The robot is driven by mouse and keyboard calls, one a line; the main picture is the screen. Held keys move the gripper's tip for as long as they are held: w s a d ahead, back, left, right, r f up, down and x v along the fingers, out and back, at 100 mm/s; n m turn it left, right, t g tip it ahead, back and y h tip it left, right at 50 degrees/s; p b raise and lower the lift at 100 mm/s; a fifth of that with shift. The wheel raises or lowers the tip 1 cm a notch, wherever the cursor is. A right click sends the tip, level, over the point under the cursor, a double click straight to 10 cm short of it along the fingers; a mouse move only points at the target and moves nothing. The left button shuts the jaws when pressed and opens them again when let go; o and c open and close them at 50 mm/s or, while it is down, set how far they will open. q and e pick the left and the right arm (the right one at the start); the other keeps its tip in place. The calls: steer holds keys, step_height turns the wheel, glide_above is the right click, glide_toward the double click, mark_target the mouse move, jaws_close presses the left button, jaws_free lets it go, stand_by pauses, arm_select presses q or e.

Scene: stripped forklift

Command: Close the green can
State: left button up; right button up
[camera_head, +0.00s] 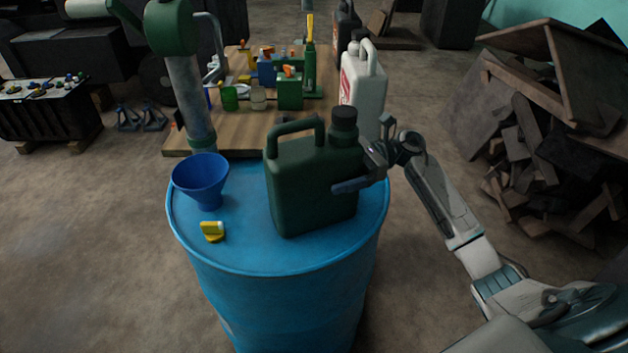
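The green can (312,186) stands upright on top of a blue drum. It has a carrying handle on top, and a black cap (343,117) sits on its neck at the right; I cannot tell how tightly it is seated. My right gripper (362,172) is at the can's right side, below the cap, with its fingers apart. One finger reaches across the edge of the can's front face; whether it touches the can is unclear. My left gripper is not in view.
On the blue drum (290,255) are a blue funnel (201,178) and a small yellow item (212,230), left of the can. A white jug (362,88) stands close behind the can. A wooden workbench (235,128) holds several small items. Scrap wood (545,150) is piled at right.

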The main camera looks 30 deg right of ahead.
steer(key=c, duration=1.8)
steer(key=shift+r, duration=0.2)
steer(key=shift+c, duration=0.6)
steer(key=shift+w, duration=0.15)
